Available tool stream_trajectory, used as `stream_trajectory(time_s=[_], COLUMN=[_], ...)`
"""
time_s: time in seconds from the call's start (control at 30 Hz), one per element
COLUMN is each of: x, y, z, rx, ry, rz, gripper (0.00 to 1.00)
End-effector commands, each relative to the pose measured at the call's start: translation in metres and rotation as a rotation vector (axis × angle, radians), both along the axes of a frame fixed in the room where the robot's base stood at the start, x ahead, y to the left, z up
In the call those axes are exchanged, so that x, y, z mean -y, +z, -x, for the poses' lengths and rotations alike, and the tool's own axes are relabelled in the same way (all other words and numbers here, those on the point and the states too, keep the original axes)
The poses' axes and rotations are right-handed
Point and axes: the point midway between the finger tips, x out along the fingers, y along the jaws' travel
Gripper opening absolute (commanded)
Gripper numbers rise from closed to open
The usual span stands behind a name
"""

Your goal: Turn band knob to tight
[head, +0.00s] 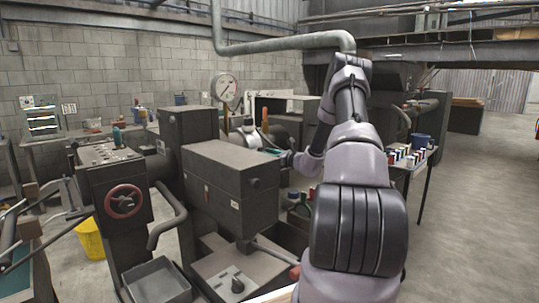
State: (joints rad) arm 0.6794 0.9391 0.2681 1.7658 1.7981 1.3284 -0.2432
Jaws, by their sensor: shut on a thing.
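My arm reaches forward and down to the left, over the far side of a dark grey box-shaped machine (231,185). My gripper (272,152) is small in the head view, at the machine's far right edge, with a teal part showing at its tip. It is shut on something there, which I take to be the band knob. The knob itself is too small and hidden by the gripper and machine to make out, so its turn position cannot be told.
A red handwheel (123,201) is on the machine's left front. A small table (405,165) with several cans is at right. Open floor (470,220) lies further right.

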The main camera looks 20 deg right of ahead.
Motion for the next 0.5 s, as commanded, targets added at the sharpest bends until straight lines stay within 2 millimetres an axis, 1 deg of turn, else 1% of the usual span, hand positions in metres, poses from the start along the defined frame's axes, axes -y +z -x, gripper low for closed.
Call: stream_trajectory(time_s=[0.3,0.5], x=[0.0010,0.0016], y=[0.0001,0.0001], z=[-0.0002,-0.0004], rx=[-0.075,-0.110], ry=[0.000,0.000], rz=[-0.206,-0.299], gripper=[0.00,0.00])
